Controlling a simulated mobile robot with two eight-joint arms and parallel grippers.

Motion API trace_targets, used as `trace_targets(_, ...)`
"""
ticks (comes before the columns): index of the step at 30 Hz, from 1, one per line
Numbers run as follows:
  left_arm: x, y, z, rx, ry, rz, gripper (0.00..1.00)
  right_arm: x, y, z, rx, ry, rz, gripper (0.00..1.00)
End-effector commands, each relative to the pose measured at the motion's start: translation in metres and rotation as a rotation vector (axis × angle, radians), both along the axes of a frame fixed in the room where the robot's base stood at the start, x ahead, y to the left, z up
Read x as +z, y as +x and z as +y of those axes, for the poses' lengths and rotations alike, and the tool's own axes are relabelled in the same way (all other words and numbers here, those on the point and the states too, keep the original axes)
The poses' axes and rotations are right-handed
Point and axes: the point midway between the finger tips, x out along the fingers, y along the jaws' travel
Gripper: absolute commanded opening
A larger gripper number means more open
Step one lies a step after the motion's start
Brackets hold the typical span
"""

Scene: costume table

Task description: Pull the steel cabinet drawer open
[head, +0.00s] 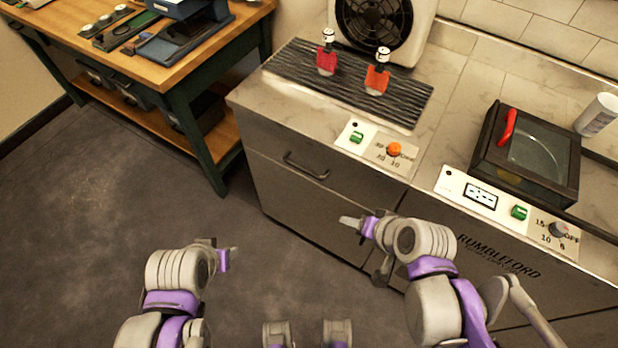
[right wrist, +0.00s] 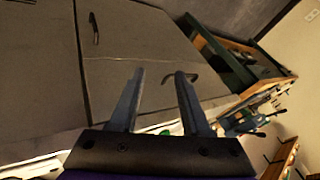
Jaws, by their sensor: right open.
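The steel cabinet (head: 265,190) stands under the counter. Its upper drawer (head: 262,160) is shut flush with the front, with a dark curved bar handle (head: 305,166). My right gripper (head: 346,221) is in front of the cabinet, below and to the right of the handle, apart from it. In the right wrist view its two fingers (right wrist: 160,82) are spread and empty. The handle (right wrist: 190,77) shows there partly behind the right-hand finger. My left gripper (head: 234,254) is over the floor, left of the cabinet; its jaws are too small to judge.
A wooden workbench (head: 150,65) with green legs stands at the left. The counter holds a black ribbed mat (head: 300,62) with two small bottles, a fan (head: 372,25) and a lidded appliance (head: 525,155). Another handle (right wrist: 94,28) shows in the right wrist view. Floor before the cabinet is clear.

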Motion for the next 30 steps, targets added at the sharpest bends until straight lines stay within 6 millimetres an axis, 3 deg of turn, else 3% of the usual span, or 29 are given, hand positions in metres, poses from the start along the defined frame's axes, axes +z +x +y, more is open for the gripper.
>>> trace_targets(1, -0.037, -0.006, 0.000, 0.000, 0.000, 0.013, 0.50, -0.031, 0.011, 0.011, -0.064, 0.123, 0.005, 0.47)
trace_targets(6, -0.098, -0.010, 0.000, 0.000, 0.000, 0.033, 0.50, -0.065, 0.061, 0.041, -0.286, 0.562, 0.015, 0.47)
trace_targets(12, -0.161, -0.007, 0.000, 0.000, 0.000, 0.054, 0.50, -0.097, 0.117, 0.044, -0.508, 1.003, 0.050, 0.47)
trace_targets(16, -0.182, -0.005, 0.000, 0.000, 0.000, 0.061, 0.50, -0.106, 0.138, 0.039, -0.589, 1.173, 0.067, 0.47)
trace_targets(22, -0.189, -0.004, 0.000, 0.000, 0.000, 0.064, 0.50, -0.107, 0.151, 0.039, -0.623, 1.255, 0.077, 0.47)
trace_targets(30, -0.201, -0.002, 0.000, 0.000, 0.000, 0.067, 0.50, -0.117, 0.186, 0.067, -0.619, 1.253, 0.079, 0.47)
